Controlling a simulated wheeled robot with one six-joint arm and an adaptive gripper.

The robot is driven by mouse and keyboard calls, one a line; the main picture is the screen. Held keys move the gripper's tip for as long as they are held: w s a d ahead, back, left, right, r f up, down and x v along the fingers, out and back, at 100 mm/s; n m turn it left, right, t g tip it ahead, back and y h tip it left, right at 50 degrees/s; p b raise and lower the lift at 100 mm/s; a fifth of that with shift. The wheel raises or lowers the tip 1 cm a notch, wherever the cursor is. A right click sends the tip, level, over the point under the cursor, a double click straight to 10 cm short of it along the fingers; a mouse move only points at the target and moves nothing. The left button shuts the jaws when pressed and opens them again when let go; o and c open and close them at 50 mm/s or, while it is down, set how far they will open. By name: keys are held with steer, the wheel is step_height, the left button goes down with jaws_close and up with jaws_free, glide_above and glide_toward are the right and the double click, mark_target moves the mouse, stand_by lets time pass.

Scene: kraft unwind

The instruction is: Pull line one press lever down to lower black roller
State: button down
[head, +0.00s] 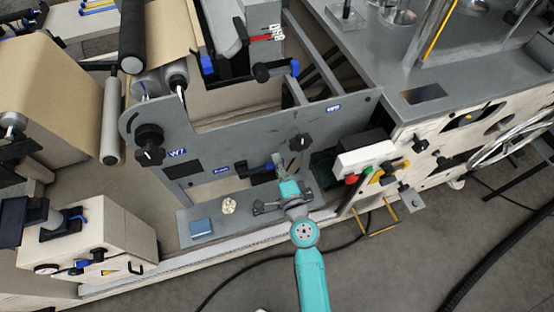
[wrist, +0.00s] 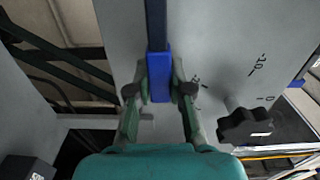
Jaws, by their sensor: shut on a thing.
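The press lever (head: 244,169) is a dark bar with a blue end, on the grey side plate (head: 215,140). In the wrist view its blue grip (wrist: 159,62) lies between the two fingers, and the dark bar runs up out of the picture. My gripper (head: 279,163) is shut on the blue grip, with a finger on each side (wrist: 160,90). In the head view my gripper partly hides the grip. The black roller (head: 132,30) is at the upper left, beside the brown paper web.
A black star knob (wrist: 244,125) stands right of my gripper, near scale marks. Another black knob (head: 149,146) is on the plate's left. A white box with red and green buttons (head: 365,160) is close on the right. A blue block (head: 201,227) lies on the ledge below.

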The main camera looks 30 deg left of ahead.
steer(key=shift+f+m, duration=0.3)
steer(key=c, duration=1)
jaws_free()
steer(key=shift+c, duration=0.2)
steer(key=v, duration=1.2)
